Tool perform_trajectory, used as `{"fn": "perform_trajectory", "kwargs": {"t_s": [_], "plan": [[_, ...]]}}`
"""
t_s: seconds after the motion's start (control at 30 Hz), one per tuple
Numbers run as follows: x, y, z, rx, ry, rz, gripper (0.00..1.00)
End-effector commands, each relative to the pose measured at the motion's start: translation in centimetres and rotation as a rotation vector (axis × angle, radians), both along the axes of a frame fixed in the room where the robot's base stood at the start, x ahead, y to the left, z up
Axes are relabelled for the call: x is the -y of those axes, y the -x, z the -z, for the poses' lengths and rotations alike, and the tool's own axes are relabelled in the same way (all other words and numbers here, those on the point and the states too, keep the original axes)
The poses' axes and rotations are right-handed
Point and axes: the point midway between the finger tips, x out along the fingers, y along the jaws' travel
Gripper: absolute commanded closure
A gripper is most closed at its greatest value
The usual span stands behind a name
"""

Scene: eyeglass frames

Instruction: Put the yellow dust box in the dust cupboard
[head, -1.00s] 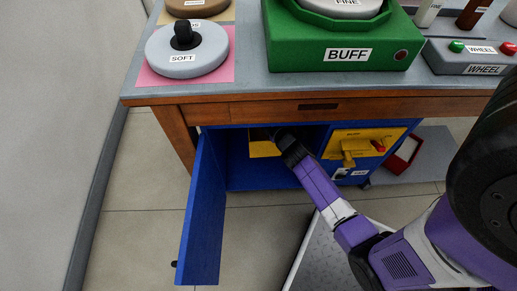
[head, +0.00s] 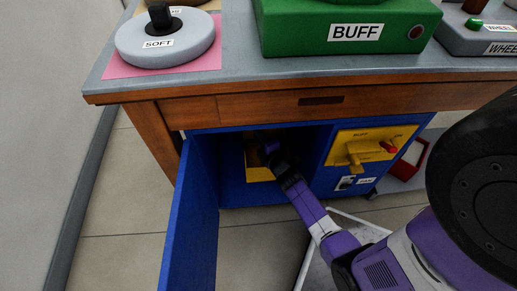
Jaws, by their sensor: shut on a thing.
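The yellow dust box (head: 252,158) is inside the left compartment of the blue dust cupboard (head: 240,194) under the bench. Its right part is hidden behind my gripper. The cupboard's blue door (head: 190,225) stands open to the left. My gripper (head: 268,147) reaches into the compartment at the yellow box and is shut on it; the fingertips are dark and hard to make out.
Right of the opening is a yellow BUFF panel (head: 362,150) with a lever and red knob. A red-edged tray (head: 408,160) lies further right. Above are the bench top (head: 240,75), a green BUFF unit (head: 345,30) and a grey SOFT disc (head: 165,42).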

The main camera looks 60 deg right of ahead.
Motion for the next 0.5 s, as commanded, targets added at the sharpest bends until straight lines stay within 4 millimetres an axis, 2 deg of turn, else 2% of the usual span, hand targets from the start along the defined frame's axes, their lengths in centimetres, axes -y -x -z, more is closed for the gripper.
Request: {"fn": "perform_trajectory", "kwargs": {"t_s": [0.23,0.4,0.5], "plan": [[0.1,0.0,1.7,0.001,0.001,0.001,1.00],[0.1,-0.1,4.3,0.002,0.001,0.001,1.00],[0.1,-0.1,5.2,0.002,0.002,0.000,1.00]]}}
